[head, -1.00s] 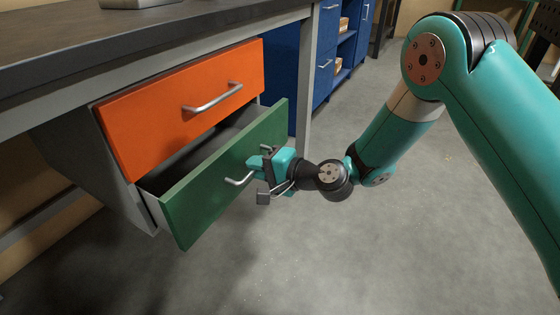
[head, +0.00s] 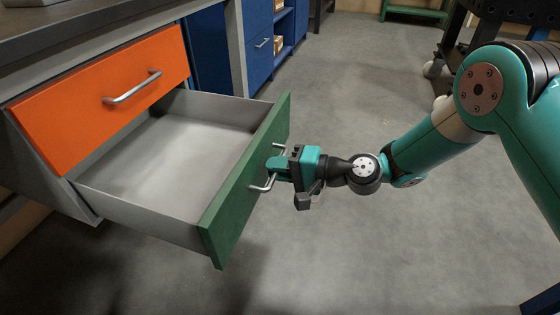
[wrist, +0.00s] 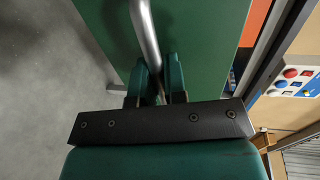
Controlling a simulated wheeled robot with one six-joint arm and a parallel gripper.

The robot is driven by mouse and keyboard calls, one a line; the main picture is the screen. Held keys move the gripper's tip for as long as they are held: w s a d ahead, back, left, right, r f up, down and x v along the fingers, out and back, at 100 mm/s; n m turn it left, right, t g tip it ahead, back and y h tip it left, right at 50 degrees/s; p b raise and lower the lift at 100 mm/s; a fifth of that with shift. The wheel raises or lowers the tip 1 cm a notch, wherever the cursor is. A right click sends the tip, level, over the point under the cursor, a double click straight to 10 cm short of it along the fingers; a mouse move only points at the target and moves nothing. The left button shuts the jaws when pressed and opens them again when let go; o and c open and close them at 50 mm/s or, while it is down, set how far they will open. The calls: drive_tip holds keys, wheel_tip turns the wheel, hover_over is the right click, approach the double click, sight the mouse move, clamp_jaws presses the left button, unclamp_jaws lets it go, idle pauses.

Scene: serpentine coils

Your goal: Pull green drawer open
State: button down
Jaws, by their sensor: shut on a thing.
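The green drawer (head: 245,185) stands well out from the workbench in the head view, its grey inside in view and empty. Its silver bar handle (head: 263,187) is on the front face. My gripper (head: 275,168) is shut on this handle, coming from the right. In the wrist view the two fingers (wrist: 160,85) close around the handle (wrist: 147,35), with the green drawer front (wrist: 200,40) behind. Part of the handle is hidden by the fingers.
The orange drawer (head: 90,108) above is shut. Blue cabinets (head: 258,42) stand behind the bench. A dark wheeled cart (head: 455,45) stands at the back right. The grey floor (head: 345,95) around my arm is clear.

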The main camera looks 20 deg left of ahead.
drive_tip(key=shift+s, duration=0.25)
drive_tip(key=c, duration=1.2)
unclamp_jaws()
drive_tip(key=shift+w, duration=0.15)
drive_tip(key=shift+d, duration=0.1)
drive_tip(key=p+v, duration=0.4)
drive_tip(key=v, duration=1.3)
drive_tip(key=shift+w+d, duration=0.1)
drive_tip(key=shift+d, duration=0.05)
